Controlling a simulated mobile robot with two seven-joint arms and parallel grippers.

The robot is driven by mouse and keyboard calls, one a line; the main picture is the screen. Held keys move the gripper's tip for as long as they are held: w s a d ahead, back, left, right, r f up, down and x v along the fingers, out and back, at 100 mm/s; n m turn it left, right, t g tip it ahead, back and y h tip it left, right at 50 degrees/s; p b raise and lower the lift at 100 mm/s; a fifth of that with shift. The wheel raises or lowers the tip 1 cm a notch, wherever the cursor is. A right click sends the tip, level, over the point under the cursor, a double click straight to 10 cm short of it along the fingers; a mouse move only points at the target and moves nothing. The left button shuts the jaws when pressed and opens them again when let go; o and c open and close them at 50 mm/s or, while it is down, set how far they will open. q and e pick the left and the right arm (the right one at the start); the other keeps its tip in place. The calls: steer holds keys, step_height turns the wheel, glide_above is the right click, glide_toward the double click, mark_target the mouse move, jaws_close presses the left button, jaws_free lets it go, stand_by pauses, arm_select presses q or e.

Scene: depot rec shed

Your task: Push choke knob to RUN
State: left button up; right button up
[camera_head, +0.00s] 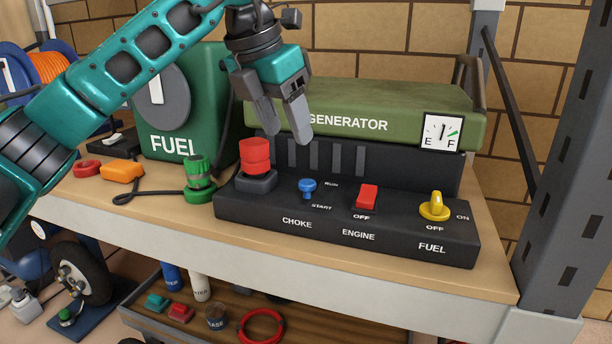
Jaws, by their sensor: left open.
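The blue choke knob (307,186) sticks up from the black control panel (260,215), above the CHOKE label. RUN is printed to its upper right and START to its lower right. The knob stands nearer the panel than RUN's line of text; its exact setting cannot be told. My left gripper (285,138) is open, with its fingers pointing down. In the picture it hangs above and slightly left of the knob, in front of the green generator (400,98), and is apart from the knob. Nothing is between its fingers. My right gripper is not in view.
A red cylinder (255,158) stands left of the knob. A red engine switch (367,196) and yellow fuel knob (435,207) are to its right. A green fuel can (215,110) stands behind left. A grey post (570,160) bounds the right side.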

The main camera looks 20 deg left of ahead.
mark_target(307, 182)
arm_select(q)
steer(key=b+x, duration=0.1)
steer(key=x, duration=0.9)
steer(key=shift+d+f, duration=0.15)
steer(key=shift+f, duration=0.2)
jaws_close()
